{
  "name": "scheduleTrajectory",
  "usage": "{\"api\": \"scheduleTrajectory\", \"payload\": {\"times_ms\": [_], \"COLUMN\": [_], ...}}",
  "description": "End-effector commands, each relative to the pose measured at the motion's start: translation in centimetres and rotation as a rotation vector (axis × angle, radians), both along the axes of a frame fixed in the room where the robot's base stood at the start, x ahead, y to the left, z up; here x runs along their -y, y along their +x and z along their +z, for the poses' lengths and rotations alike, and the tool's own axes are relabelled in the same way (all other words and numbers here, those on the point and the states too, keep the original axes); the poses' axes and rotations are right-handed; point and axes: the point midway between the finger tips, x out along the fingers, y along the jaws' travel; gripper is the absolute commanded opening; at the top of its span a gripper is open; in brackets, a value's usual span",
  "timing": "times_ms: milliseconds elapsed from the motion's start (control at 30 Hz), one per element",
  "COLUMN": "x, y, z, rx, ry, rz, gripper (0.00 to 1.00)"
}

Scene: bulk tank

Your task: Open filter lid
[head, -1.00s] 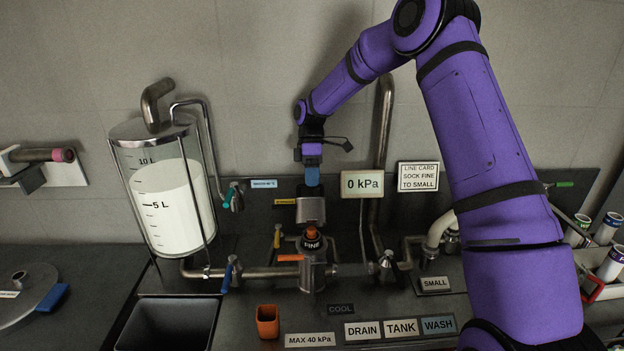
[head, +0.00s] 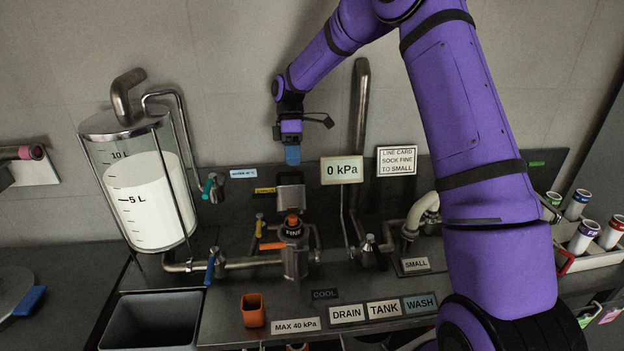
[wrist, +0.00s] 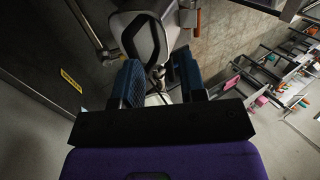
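The filter housing (head: 294,262) stands on the bench in the middle of the head view. A dark cartridge marked FINE (head: 292,232) with an orange top shows in its open mouth. The grey metal filter lid (head: 290,199) stands upright behind the mouth, with its handle at the top. My gripper (head: 292,160) points down just above the lid, with a small gap in the head view. In the wrist view its blue fingers (wrist: 160,78) are apart with nothing gripped. The lid (wrist: 146,40) and its dark handle loop show beyond the fingertips.
A glass tank (head: 150,195) of white liquid stands at the left. A gauge (head: 341,170) reads 0 kPa. Pipes and a blue-handled valve (head: 210,266) flank the filter. An orange cup (head: 252,310) stands in front. Labelled rolls (head: 584,236) sit in a rack at the right.

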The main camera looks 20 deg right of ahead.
Motion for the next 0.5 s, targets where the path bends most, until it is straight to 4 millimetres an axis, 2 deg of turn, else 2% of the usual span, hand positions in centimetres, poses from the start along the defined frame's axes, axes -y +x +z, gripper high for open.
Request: {"api": "scheduleTrajectory", "payload": {"times_ms": [500], "x": [-0.4], "y": [-10.1], "z": [1.0], "rx": [0.002], "ry": [-0.001], "rz": [-0.001], "gripper": [0.38]}}
